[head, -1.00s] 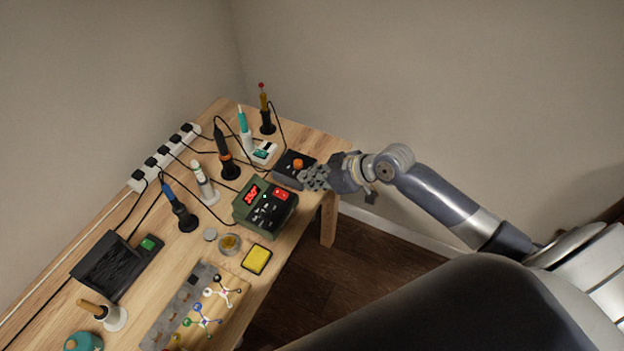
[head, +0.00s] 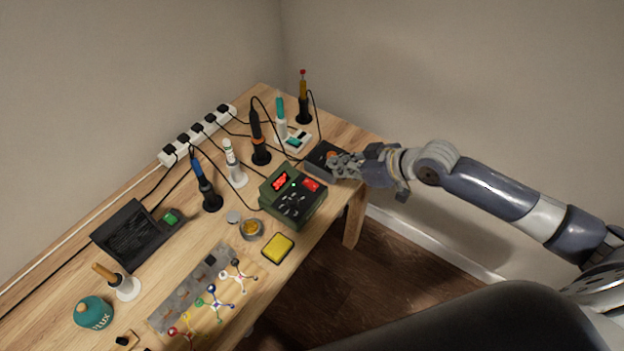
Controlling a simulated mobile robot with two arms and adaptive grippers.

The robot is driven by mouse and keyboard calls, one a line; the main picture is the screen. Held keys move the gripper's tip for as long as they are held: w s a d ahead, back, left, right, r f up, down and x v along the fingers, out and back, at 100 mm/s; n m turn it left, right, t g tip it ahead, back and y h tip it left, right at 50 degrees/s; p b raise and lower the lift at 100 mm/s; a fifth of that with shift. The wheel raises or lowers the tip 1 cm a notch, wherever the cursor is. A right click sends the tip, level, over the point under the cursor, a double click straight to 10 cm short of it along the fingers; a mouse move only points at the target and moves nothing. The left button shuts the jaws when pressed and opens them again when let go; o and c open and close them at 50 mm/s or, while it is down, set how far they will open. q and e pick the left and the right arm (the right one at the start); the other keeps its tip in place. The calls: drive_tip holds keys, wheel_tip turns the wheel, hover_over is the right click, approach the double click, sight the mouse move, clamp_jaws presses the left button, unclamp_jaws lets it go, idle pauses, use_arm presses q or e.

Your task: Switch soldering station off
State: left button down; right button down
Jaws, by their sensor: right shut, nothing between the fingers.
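Several soldering units stand on the wooden bench, and I cannot tell which one the task means. A green box (head: 293,196) has a lit red display and a red switch (head: 311,185). A black box with an orange knob (head: 322,155) stands behind it by the bench's right edge. My right gripper (head: 340,165) is shut and empty at this black box, its fingers covering part of the top and knob. Whether it touches is unclear. A black unit with a green switch (head: 140,235) lies at left. A small white and teal unit (head: 294,140) sits at the back. My left gripper is out of view.
Soldering irons in upright holders (head: 259,145) and their cables crowd the bench around the units. A white power strip (head: 198,135) runs along the wall side. A yellow sponge (head: 278,248) and a small round tin (head: 250,229) lie near the front edge.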

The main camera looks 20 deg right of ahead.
idle(0.3)
drive_tip(key=p, duration=0.2)
hover_over(311, 185)
drive_tip(key=f, duration=0.5)
drive_tip(key=shift+s+d+f, duration=0.1)
drive_tip(key=shift+s+f, duration=0.1)
drive_tip(key=shift+f, duration=0.2)
drive_tip(key=shift+w+f+p, duration=0.2)
drive_tip(key=shift+f+p, duration=0.1)
drive_tip(key=shift+f, duration=1.75)
